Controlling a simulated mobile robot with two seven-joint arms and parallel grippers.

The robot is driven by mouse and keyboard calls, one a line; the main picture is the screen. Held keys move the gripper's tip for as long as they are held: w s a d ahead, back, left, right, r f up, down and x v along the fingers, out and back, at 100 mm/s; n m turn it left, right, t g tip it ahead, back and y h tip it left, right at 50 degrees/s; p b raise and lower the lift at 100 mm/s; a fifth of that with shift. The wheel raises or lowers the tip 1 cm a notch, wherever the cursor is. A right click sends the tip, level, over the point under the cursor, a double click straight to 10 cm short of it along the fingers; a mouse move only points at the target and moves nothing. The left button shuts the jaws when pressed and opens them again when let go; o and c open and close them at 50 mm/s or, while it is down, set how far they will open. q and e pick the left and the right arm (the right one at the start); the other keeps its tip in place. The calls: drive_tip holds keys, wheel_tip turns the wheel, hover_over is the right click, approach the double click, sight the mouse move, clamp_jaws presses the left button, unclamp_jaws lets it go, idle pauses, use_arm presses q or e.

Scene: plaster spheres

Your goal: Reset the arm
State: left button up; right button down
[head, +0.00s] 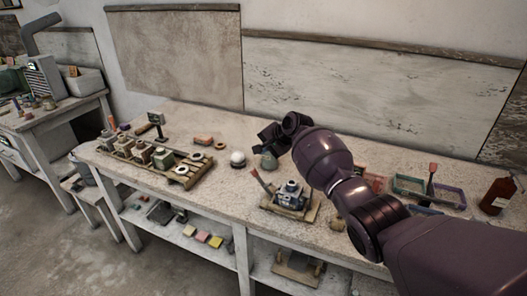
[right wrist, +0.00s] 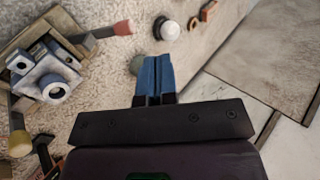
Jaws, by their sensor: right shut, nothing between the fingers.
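My right arm comes in from the right in the head view and reaches over the workbench (head: 222,205). My left gripper is not in view.
A metal device (head: 291,191) on a wooden board is below the arm. A wooden rack (head: 186,176) with blocks is on the left. A green tray (head: 410,187) and brown bottle (head: 497,195) stand on the right. A wall panel (head: 350,95) rises behind the bench.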

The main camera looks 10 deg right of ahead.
wheel_tip(320, 180, up, 9)
drive_tip(key=w+d+n+t+h, duration=0.1)
drive_tip(key=n+t+h, duration=0.1)
drive_tip(key=n+t, duration=0.5)
use_arm(q)
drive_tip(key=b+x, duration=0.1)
drive_tip(key=b, duration=0.2)
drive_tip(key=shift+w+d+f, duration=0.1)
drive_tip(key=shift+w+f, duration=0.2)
use_arm(e)
drive_tip(key=s+d+f+h, duration=0.1)
drive_tip(key=s+d+f, duration=0.3)
drive_tip(key=s+f, duration=0.6)
drive_tip(key=s+d+f+n+g+h, duration=0.1)
drive_tip(key=s+d+f, duration=0.4)
drive_tip(key=s+f, duration=0.6)
drive_tip(key=s+d+f+n+h, duration=0.1)
drive_tip(key=s+d+f, duration=0.3)
drive_tip(key=s+f, duration=0.7)
drive_tip(key=s+h, duration=0.1)
drive_tip(key=s, duration=1.5)
drive_tip(key=shift+s+d+f+g+h, duration=0.15)
drive_tip(key=shift+s+d+g+h, duration=0.15)
drive_tip(key=shift+s+g, duration=0.1)
